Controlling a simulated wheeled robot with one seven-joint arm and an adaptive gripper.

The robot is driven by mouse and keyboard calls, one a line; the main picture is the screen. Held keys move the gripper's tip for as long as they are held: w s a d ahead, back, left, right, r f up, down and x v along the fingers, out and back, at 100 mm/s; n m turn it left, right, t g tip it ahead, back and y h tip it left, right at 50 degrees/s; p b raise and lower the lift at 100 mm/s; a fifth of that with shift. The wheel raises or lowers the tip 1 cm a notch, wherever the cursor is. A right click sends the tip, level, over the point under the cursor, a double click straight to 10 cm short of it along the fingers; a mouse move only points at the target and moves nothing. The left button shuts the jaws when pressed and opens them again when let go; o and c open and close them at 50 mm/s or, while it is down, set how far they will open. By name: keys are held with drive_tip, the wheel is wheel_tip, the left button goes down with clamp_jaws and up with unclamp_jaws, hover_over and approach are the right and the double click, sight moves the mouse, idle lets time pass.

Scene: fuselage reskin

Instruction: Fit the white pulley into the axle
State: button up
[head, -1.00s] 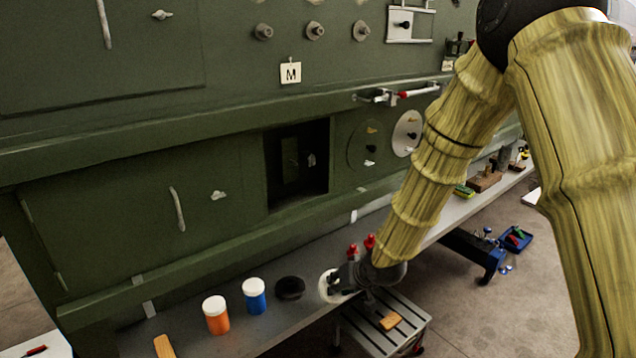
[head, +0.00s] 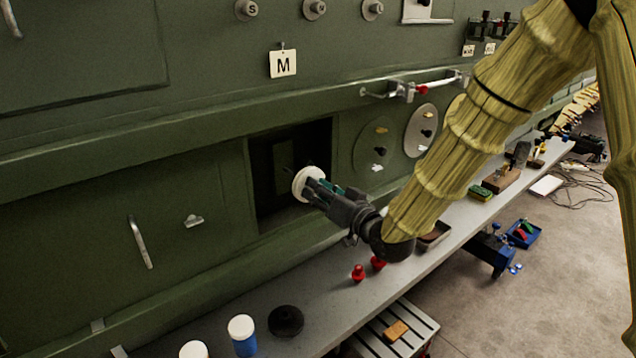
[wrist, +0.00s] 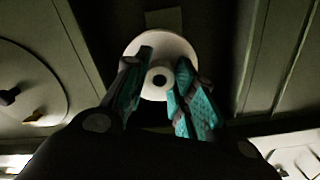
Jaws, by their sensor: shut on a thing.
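The white pulley (head: 307,182) is held at the mouth of the dark square opening (head: 268,190) in the green wall. It also shows in the wrist view (wrist: 180,50) as a pale disc with a dark centre hole between the fingers. My gripper (head: 318,188) is shut on the pulley, with its teal finger pads (wrist: 160,88) at either side of the hole in the wrist view. The axle cannot be made out; the opening is dark and the pulley and gripper cover part of it. I cannot tell how far the pulley is from the back of the opening.
The grey bench (head: 330,300) below holds a black round piece (head: 286,320), a blue jar (head: 243,337) with a white lid, and red pieces (head: 358,273). A rail with clamps (head: 408,90) runs above to the right. Round plates (head: 420,130) are right of the opening.

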sight(306, 186)
drive_tip(key=shift+s+r, duration=1.1)
drive_tip(key=shift+s, duration=1)
drive_tip(key=w, duration=0.1)
drive_tip(key=w+a+f, duration=0.1)
drive_tip(key=w, duration=0.1)
drive_tip(key=w+f, duration=0.1)
drive_tip(key=w, duration=0.1)
drive_tip(key=shift+a+b, duration=0.15)
drive_tip(key=shift+b, duration=0.25)
drive_tip(key=shift+w+a, duration=0.15)
drive_tip(key=shift+w, duration=0.1)
drive_tip(key=shift+a+r, duration=0.15)
drive_tip(key=shift+a, duration=0.05)
drive_tip(key=shift+x, duration=0.85)
drive_tip(key=shift+s+r, duration=0.35)
drive_tip(key=shift+s, duration=0.15)
drive_tip(key=o, duration=0.5)
drive_tip(key=shift+w+f, duration=0.25)
drive_tip(key=shift+w, duration=0.05)
drive_tip(key=c, duration=0.5)
drive_tip(key=shift+s+r, duration=0.15)
drive_tip(key=shift+a+b, duration=0.1)
drive_tip(key=shift+b, duration=0.25)
